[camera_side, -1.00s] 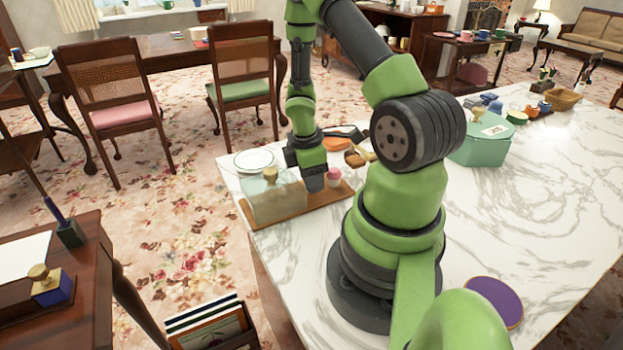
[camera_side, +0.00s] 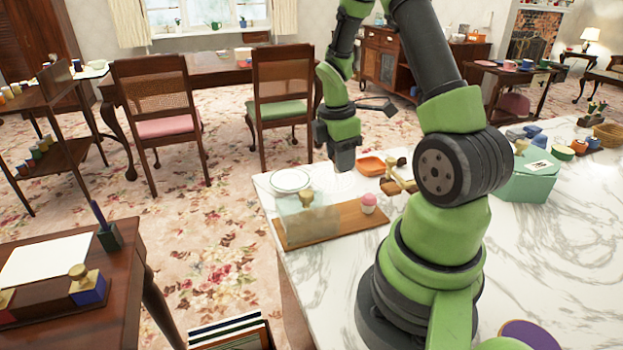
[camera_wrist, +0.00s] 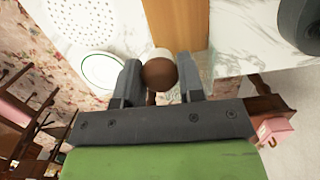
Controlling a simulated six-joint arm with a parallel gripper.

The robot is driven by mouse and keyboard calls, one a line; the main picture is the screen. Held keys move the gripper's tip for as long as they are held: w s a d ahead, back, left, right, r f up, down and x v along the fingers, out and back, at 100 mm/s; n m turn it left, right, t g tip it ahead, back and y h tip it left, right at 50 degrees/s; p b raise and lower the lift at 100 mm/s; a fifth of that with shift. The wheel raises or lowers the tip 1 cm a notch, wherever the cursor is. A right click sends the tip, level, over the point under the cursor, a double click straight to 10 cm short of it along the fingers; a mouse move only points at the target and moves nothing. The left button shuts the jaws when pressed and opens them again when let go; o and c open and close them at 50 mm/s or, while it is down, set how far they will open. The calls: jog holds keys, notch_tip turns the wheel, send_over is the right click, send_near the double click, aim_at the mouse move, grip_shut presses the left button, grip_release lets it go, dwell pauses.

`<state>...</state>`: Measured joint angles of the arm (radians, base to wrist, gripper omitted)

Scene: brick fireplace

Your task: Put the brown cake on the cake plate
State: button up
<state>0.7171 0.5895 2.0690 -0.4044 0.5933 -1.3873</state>
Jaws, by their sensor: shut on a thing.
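My gripper (camera_wrist: 159,82) is shut on the brown cake (camera_wrist: 158,73), which has a white base and sits between the two fingers in the wrist view. In the side view my gripper (camera_side: 343,160) hangs above the back edge of the marble counter, and the cake in it cannot be made out. A white perforated round plate (camera_side: 337,184) lies below and beside the gripper; it also shows in the wrist view (camera_wrist: 90,18). A white plate with a dark green rim (camera_side: 290,180) lies left of it. I cannot tell which is the cake plate.
A wooden board (camera_side: 352,218) carries a clear cover (camera_side: 308,222) with a brass knob and a pink-topped cake (camera_side: 369,202). An orange dish (camera_side: 371,166) and brown items (camera_side: 397,180) lie to the right. A green box (camera_side: 530,178) stands farther right.

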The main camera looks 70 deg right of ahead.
jog(key=w+d+n, duration=0.4)
jog(key=w+n, duration=0.2)
jog(key=w, duration=0.2)
jog(key=n+t, duration=0.1)
jog(key=n, duration=0.5)
send_over(290, 179)
notch_tip(290, 179, down, 9)
jog(key=shift+a+r, duration=0.1)
jog(key=shift+a, duration=0.05)
jog(key=o, duration=0.9)
